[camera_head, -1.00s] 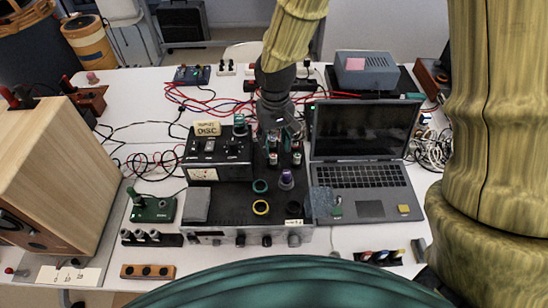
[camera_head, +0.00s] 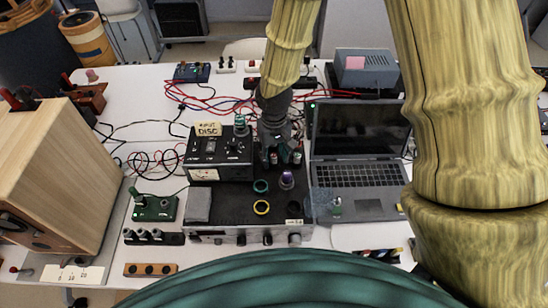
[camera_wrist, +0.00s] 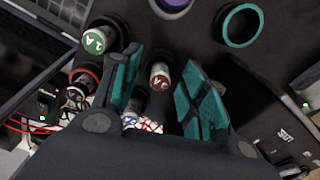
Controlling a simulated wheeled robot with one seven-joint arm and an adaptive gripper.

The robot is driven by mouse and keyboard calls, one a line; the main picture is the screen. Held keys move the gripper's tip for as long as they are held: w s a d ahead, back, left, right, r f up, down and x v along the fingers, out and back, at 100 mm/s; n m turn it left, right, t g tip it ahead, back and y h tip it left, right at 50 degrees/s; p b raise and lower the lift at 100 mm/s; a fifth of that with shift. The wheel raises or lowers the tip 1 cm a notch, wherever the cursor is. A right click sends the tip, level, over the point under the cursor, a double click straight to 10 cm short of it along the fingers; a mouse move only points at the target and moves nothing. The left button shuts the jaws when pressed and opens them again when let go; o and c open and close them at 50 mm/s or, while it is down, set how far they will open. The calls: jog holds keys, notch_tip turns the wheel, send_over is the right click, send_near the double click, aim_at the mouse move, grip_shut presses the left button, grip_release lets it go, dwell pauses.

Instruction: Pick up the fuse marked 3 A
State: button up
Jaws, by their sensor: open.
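My gripper (camera_head: 272,152) is low over the back right of the black amplifier top, at a group of small upright fuses. In the wrist view my gripper (camera_wrist: 162,68) is open, with teal pads on both sides of a fuse with a red label (camera_wrist: 160,76). Its number looks like 2 or 3; I cannot tell which. A fuse with a green label marked 1 A (camera_wrist: 94,41) stands outside the left finger. Another fuse (camera_wrist: 74,97) stands lower left, its mark unclear. A bluish fuse (camera_wrist: 133,106) is partly hidden by the gripper. In the head view my gripper hides some fuses.
A purple ringed post (camera_head: 287,180), a teal ring (camera_head: 261,186) and a yellow ring (camera_head: 262,207) are on the amplifier in front of the gripper. A black meter box (camera_head: 218,160) stands close on the left, an open laptop (camera_head: 358,175) on the right.

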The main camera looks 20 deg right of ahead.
jog(key=shift+w+f, duration=0.1)
jog(key=shift+w, duration=0.05)
grip_shut()
